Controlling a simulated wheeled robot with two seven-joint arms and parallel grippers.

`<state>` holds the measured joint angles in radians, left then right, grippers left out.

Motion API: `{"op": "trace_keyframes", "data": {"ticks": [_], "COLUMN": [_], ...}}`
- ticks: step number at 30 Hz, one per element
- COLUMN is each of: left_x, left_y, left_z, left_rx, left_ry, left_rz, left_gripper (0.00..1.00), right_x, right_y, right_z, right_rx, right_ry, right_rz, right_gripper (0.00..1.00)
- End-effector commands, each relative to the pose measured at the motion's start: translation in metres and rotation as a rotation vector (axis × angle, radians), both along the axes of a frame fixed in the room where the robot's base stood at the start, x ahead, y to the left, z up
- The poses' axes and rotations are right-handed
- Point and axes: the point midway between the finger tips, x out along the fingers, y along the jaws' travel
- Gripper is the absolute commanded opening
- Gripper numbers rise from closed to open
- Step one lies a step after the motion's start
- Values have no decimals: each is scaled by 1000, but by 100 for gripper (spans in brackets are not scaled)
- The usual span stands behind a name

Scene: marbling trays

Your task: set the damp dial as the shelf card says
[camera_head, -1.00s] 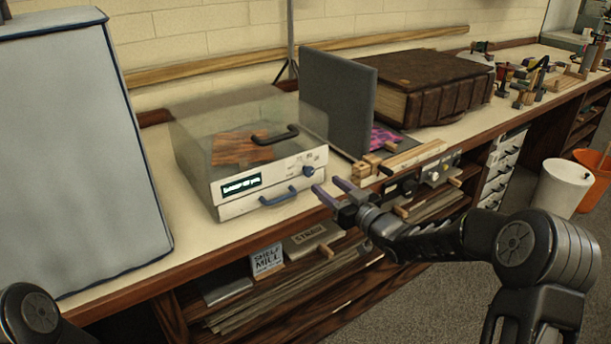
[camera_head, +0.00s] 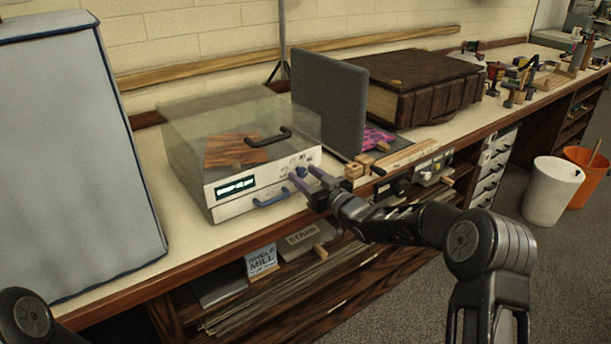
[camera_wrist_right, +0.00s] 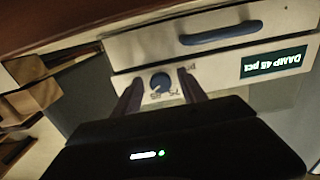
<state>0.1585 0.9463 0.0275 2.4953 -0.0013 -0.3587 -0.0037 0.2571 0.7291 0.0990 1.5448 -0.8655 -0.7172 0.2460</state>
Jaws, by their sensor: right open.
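The damp box (camera_head: 215,190) is a white cabinet with a clear lid and a lit display (camera_head: 235,187). In the right wrist view the display (camera_wrist_right: 275,62) appears upside down and reads DAMP 45 pct. The blue damp dial (camera_wrist_right: 160,82) shows between the fingers of my right gripper (camera_wrist_right: 158,90), which is open; whether they touch it I cannot tell. In the head view my right gripper (camera_head: 301,176) is at the front panel by the dial. The shelf card (camera_head: 262,262) stands on the lower shelf, reading SHELF MILL. My left gripper is out of view.
A blue drawer handle (camera_head: 270,199) is beside the dial. A grey upright panel (camera_head: 330,100) and a brown book-like case (camera_head: 430,85) stand to the right. A STRAW sign (camera_head: 303,240) is by the card. A large grey covered block (camera_head: 70,160) fills the left.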

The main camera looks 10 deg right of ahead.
Motion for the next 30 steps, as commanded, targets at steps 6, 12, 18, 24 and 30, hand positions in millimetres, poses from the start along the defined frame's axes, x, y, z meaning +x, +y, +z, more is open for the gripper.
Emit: {"op": "trace_keyframes", "data": {"ticks": [6,12,18,24,30], "left_x": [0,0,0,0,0], "left_y": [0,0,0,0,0], "left_z": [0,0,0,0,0], "left_rx": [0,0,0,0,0], "left_ry": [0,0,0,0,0], "left_rz": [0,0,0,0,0], "left_gripper": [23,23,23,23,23], "right_x": [2,1,1,1,1], "right_y": [1,1,1,1,1], "right_z": [0,0,0,0,0], "right_rx": [0,0,0,0,0], "right_ry": [0,0,0,0,0], "right_rz": [0,0,0,0,0], "right_gripper": [49,38,21,5,0]}}
